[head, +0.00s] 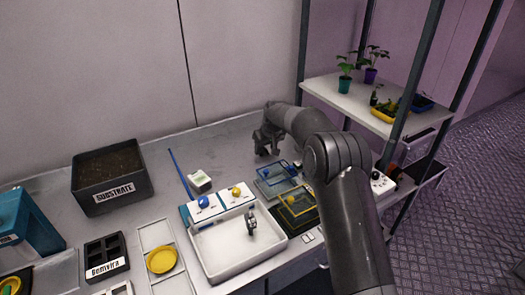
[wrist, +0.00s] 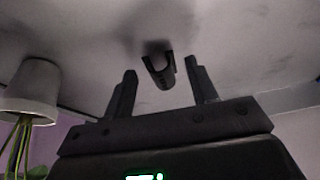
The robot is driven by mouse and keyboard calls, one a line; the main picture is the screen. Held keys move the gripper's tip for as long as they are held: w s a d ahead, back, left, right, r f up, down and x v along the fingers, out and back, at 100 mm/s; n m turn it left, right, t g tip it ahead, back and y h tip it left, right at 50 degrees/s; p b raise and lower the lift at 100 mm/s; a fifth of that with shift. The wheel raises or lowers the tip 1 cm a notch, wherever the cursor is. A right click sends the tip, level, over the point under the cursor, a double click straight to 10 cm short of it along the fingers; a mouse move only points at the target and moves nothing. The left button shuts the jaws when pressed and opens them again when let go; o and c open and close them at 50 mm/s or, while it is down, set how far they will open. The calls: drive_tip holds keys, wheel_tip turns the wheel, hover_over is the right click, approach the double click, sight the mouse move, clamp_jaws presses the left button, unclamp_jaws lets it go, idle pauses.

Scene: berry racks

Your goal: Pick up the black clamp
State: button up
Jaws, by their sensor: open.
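A dark, narrow piece that looks like the black clamp (wrist: 159,66) shows in the wrist view, against a pale surface. It lies beyond my fingertips and roughly in line with the gap between them, with no finger visibly touching it. My gripper (wrist: 164,84) is open, its two dark fingers apart and nothing between them. In the head view my gripper (head: 262,147) is over the back of the worktop, by the wall. I cannot make out the clamp there; my gripper and arm may hide it.
A shelf with plants (head: 330,88) is at right. A pale pot (wrist: 32,90) appears at left in the wrist view.

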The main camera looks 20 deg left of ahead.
drive_tip(key=shift+w+a+f, duration=0.15)
drive_tip(key=shift+w+f, duration=0.05)
drive_tip(key=shift+f, duration=0.35)
drive_tip(key=shift+c, duration=0.3)
drive_tip(key=c, duration=0.8)
drive_tip(key=shift+r, duration=0.15)
